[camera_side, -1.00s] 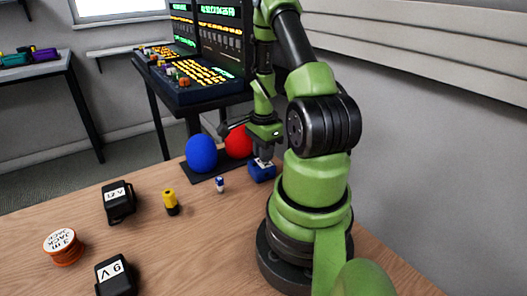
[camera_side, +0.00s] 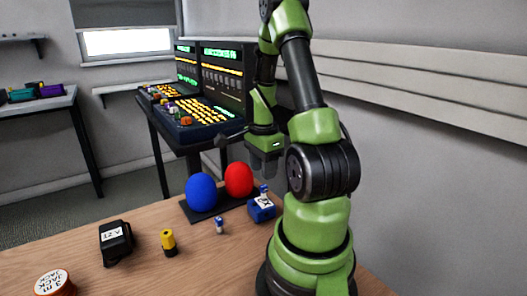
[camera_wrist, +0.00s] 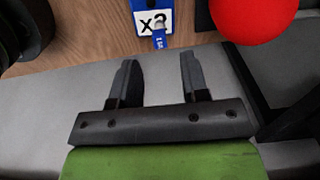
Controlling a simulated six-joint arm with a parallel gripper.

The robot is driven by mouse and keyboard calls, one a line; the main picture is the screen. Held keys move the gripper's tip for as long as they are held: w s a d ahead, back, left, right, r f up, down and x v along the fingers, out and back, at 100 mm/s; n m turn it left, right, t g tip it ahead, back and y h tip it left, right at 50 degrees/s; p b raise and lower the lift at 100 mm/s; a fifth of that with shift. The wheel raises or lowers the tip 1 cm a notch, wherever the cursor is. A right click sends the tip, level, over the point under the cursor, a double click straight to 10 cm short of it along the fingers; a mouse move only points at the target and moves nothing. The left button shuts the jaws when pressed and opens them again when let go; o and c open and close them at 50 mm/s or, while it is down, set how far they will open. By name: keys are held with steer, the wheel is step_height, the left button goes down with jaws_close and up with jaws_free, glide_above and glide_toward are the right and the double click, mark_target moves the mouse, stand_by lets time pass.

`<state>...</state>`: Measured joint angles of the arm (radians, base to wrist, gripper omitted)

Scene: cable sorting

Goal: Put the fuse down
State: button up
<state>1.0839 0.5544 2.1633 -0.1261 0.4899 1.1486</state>
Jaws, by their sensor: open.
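A small blue-and-white fuse (camera_side: 264,190) stands at the blue box (camera_side: 262,212) with a white label, near the table's far edge. In the wrist view the fuse (camera_wrist: 159,38) shows against the label of the box (camera_wrist: 168,18), beyond my fingertips. I cannot tell whether it sits in the box or only on top. A second small blue-and-white fuse (camera_side: 219,226) stands on the table left of the box. My gripper (camera_side: 264,172) is above the box, apart from the fuse. Its jaws (camera_wrist: 158,65) are open and empty.
A blue ball (camera_side: 201,192) and a red ball (camera_side: 239,180) stand on a dark base left of the box.

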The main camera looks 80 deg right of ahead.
mark_target(263, 186)
steer(key=w+a+r+n+t+h, duration=0.1)
steer(key=w+a+r+n, duration=0.2)
steer(key=r, duration=0.2)
steer(key=w+a+r+n, duration=0.2)
steer(key=a+r, duration=0.1)
steer(key=r, duration=0.3)
steer(key=s+a+r+n+t+y, duration=0.1)
steer(key=a+r+n+t, duration=0.2)
steer(key=a+n, duration=0.6)
steer(key=s+a+r+n+t+y, duration=0.2)
steer(key=a+r+n, duration=0.3)
steer(key=a+n, duration=0.4)
steer(key=shift+a+r+t, duration=0.25)
steer(key=shift+a+t, duration=0.35)
steer(key=shift+a, duration=0.35)
steer(key=shift+o, duration=0.5)
steer(key=shift+w, duration=0.1)
